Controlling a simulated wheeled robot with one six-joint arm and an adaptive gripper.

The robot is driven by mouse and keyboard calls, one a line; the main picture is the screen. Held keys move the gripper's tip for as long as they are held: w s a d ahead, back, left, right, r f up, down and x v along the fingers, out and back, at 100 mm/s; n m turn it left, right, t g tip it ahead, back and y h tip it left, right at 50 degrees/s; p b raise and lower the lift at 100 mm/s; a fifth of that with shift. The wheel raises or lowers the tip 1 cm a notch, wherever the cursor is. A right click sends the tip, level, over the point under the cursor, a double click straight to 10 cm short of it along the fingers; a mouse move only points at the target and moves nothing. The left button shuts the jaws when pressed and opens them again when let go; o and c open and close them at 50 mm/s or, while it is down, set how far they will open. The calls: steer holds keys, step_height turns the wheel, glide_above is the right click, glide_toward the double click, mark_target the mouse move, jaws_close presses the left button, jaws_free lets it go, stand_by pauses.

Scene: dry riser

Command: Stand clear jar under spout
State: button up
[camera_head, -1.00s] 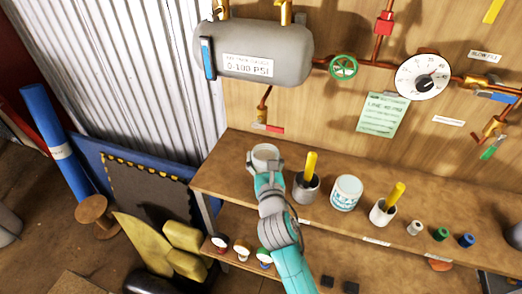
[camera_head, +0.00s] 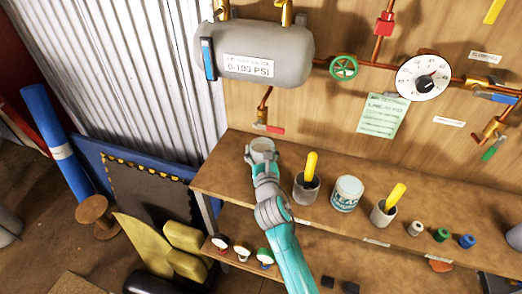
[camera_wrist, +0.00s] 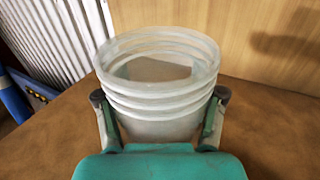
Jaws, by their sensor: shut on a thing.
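The clear jar (camera_wrist: 158,85) is held upright between the two fingers of my gripper (camera_wrist: 160,110) in the wrist view. In the head view the jar (camera_head: 262,146) is at the left part of the wooden bench, with my gripper (camera_head: 262,162) shut around it from the front. The spout (camera_head: 261,114), a copper pipe with a brass end and red lever, comes off the wall just above and behind the jar. I cannot tell whether the jar's base touches the bench or whether its mouth is directly beneath the spout.
The wooden bench (camera_head: 225,180) carries a grey cup with a yellow handle (camera_head: 306,187), a white labelled tub (camera_head: 346,193) and another cup (camera_head: 384,212) to the right. A grey tank (camera_head: 257,55) hangs above. The bench's left end is clear.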

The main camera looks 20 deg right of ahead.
steer(key=shift+f, duration=0.1)
steer(key=o, duration=1.3)
steer(key=shift+o, duration=0.2)
steer(key=s, duration=0.4)
steer(key=s+a, duration=0.1)
steer(key=s, duration=0.3)
steer(key=s+a, duration=0.1)
steer(key=s, duration=0.3)
